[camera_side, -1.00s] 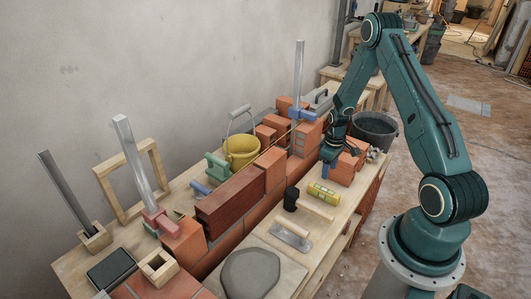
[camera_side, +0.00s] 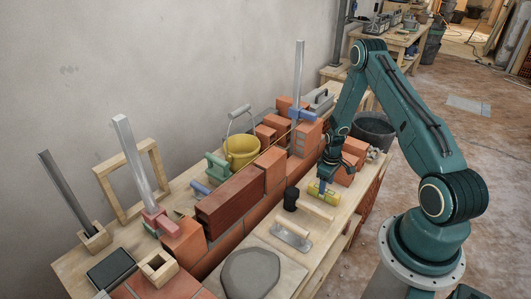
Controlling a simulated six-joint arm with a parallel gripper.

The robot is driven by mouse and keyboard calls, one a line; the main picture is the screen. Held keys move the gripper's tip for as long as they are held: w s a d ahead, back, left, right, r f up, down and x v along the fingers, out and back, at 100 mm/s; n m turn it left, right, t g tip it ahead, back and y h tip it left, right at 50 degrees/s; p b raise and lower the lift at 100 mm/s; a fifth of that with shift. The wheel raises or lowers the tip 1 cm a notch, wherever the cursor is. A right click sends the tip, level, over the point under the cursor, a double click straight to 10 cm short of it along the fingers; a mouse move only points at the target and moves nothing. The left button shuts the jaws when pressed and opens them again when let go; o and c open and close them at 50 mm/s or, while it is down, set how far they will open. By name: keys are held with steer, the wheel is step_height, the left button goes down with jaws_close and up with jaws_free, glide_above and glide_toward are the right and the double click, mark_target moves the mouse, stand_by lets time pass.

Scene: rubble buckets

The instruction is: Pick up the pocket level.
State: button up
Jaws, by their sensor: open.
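The pocket level (camera_side: 319,194) is a small yellow-green block lying on the wooden bench, right of the brick wall. Part of the level is hidden by the fingers.
A black round object (camera_side: 291,198) stands just left of the level, and a trowel-like float (camera_side: 292,236) lies nearer the camera. Loose bricks (camera_side: 350,160) stand behind my gripper. The brick wall (camera_side: 274,172) runs along the left. A dark bucket (camera_side: 374,132) stands beyond.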

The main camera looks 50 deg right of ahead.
steer(key=shift+f, duration=2.55)
steer(key=c, duration=1.1)
steer(key=shift+r, duration=0.15)
step_height(320, 180, up, 20)
steer(key=shift+f, duration=0.1)
steer(key=shift+w, duration=0.1)
